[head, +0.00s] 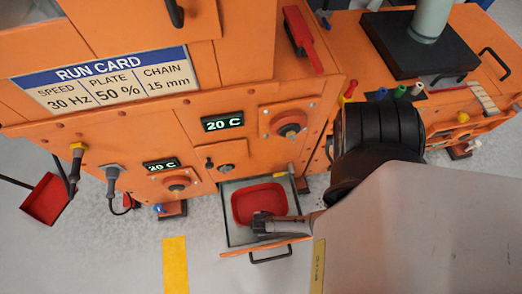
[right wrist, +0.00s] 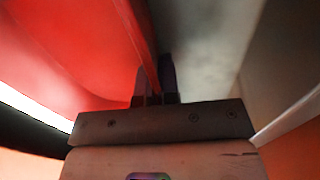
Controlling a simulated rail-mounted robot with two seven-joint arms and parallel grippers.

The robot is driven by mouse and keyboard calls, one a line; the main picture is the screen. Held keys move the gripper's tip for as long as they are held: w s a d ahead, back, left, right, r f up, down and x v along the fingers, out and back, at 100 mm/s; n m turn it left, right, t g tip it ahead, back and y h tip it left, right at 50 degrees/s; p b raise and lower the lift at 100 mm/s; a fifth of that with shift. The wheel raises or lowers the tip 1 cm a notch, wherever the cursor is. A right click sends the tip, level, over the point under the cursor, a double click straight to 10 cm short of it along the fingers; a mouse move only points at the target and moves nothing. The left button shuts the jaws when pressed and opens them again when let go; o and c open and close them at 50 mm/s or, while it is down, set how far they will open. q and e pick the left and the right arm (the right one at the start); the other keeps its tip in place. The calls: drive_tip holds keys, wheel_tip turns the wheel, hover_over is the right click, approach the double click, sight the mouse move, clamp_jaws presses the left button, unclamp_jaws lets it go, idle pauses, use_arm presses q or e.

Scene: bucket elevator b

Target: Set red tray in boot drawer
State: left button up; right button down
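The red tray (head: 258,203) is inside the open boot drawer (head: 237,235) at the bottom of the orange machine; whether it rests on the floor of the drawer I cannot tell. My right gripper (head: 263,224) is at the tray's near edge, within the drawer. In the right wrist view the red tray (right wrist: 80,45) fills the left side, and its wall runs down between the closely set fingers (right wrist: 153,88) of my right gripper, which is shut on it. The grey drawer side shows to the right. My left gripper is not in view.
The drawer's black handle (head: 270,257) faces the open floor in front. A red scoop-like pan (head: 46,199) is at the left. Knobs and plugs stick out of the orange front. My right arm covers part of the machine's right side.

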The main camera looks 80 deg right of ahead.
drive_tip(key=shift+f, duration=0.1)
drive_tip(key=shift+f, duration=0.15)
drive_tip(key=c, duration=1.4)
unclamp_jaws()
drive_tip(key=shift+o, duration=0.2)
drive_tip(key=w+r+m+t+y+p, duration=0.2)
drive_tip(key=r+p, duration=0.7)
drive_tip(key=r, duration=3.5)
drive_tip(key=shift+w+r+t, duration=0.25)
drive_tip(key=shift+w+t, duration=0.25)
